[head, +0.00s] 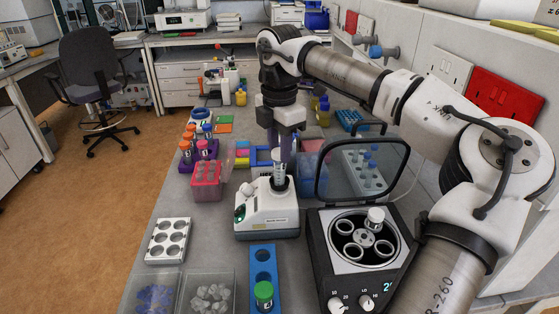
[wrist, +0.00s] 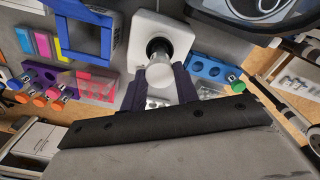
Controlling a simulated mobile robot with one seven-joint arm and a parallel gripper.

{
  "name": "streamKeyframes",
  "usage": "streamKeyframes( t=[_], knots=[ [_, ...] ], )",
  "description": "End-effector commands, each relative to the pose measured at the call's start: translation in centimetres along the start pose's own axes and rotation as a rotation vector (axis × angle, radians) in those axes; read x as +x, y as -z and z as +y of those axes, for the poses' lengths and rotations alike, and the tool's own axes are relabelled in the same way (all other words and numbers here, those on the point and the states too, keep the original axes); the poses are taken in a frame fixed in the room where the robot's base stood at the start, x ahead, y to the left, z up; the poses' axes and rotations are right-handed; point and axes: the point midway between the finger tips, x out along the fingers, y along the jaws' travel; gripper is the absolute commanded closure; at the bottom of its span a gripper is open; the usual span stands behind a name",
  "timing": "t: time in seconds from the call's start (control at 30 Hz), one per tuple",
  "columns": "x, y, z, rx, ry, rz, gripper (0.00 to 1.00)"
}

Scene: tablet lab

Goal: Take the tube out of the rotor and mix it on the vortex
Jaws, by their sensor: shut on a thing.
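My gripper (head: 283,152) is shut on a clear tube (head: 280,169) and holds it roughly upright above the vortex mixer. In the wrist view the tube (wrist: 160,72) sits between the two dark fingers. The white vortex mixer (head: 266,213) stands on the bench with a dark cup (head: 279,184) on top. The tube's lower end is at the cup; I cannot tell whether it touches or is inside it. The mixer (wrist: 178,38) also shows in the wrist view. The open centrifuge (head: 318,262) has a rotor (head: 366,240) with several holes and one white-capped tube (head: 375,216) at its back.
A blue rack (head: 263,277) with a green-capped tube stands in front of the mixer. A pink rack (head: 206,182) is at its left. The raised centrifuge lid (head: 362,170) stands close right of my gripper. A white well plate (head: 168,239) lies at the front left.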

Motion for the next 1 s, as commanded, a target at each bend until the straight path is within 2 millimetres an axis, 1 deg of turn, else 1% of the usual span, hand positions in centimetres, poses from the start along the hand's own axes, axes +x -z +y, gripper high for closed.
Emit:
streamKeyframes(
  t=[0.47,0.57,0.6,1.0],
  knots=[
    [-0.1,0.0,0.0,0.000,0.001,0.000,0.84],
    [-0.6,0.0,0.0,0.000,0.001,0.000,0.84],
    [-0.9,0.0,0.0,0.000,0.000,-0.001,0.87],
    [-3.8,0.0,0.0,0.000,0.000,0.000,0.87]
  ],
)
